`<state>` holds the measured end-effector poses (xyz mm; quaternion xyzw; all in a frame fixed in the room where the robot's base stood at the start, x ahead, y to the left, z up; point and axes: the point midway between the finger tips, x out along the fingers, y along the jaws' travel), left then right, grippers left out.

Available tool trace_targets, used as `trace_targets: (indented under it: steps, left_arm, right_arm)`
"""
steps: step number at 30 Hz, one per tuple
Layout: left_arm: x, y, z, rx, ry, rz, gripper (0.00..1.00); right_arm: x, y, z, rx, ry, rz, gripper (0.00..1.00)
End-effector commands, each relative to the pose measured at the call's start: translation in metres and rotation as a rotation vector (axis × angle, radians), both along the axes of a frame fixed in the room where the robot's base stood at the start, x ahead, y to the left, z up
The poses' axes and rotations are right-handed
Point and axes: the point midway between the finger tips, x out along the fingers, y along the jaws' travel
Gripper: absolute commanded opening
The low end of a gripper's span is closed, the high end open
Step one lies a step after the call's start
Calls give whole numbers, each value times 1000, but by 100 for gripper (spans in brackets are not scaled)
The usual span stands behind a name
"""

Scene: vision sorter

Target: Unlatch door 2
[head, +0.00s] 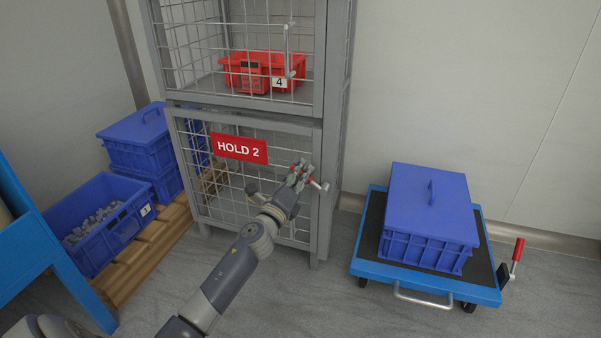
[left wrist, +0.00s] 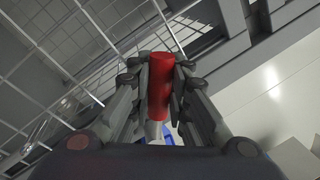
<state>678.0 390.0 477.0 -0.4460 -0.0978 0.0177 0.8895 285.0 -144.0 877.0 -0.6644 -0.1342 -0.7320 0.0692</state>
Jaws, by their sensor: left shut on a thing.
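Door 2 (head: 208,168) is a wire mesh door in a grey frame with a red sign reading HOLD 2 (head: 239,149). It looks closed, flush with the cage front. My left gripper (head: 299,172) is at the right edge of the door, by the latch. It is shut on a red handle (left wrist: 159,85), which stands between the fingers in the left wrist view. A small grey latch end (head: 322,186) shows just right of the fingers in the head view. The rest of the latch is hidden by the gripper. My right gripper is not in view.
Above is a mesh compartment with a red crate (head: 285,64) tagged 4. A blue trolley (head: 369,268) with a lidded blue crate (head: 428,210) stands right. Blue crates (head: 107,222) on a wooden pallet (head: 158,238) stand left. The floor before the door is clear.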

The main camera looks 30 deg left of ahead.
Motion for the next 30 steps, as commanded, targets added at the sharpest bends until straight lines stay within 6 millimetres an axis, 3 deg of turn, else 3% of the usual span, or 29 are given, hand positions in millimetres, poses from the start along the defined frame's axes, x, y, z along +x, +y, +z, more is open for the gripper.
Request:
trace_targets:
  steps: [2,3,6,19,23,30]
  left_arm:
    - [0,0,-2,2,2,1,0]
    - [0,0,-2,1,2,1,21]
    - [0,0,-1,1,2,1,37]
    - [-7,-1,-3,-1,2,0,37]
    - [-23,-3,-5,-1,3,-1,37]
    - [-68,-8,-13,-3,5,1,37]
  right_arm:
    - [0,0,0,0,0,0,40]
    - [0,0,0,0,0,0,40]
    - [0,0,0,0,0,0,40]
    - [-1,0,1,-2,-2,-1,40]
    - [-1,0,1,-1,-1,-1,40]
    - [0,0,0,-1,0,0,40]
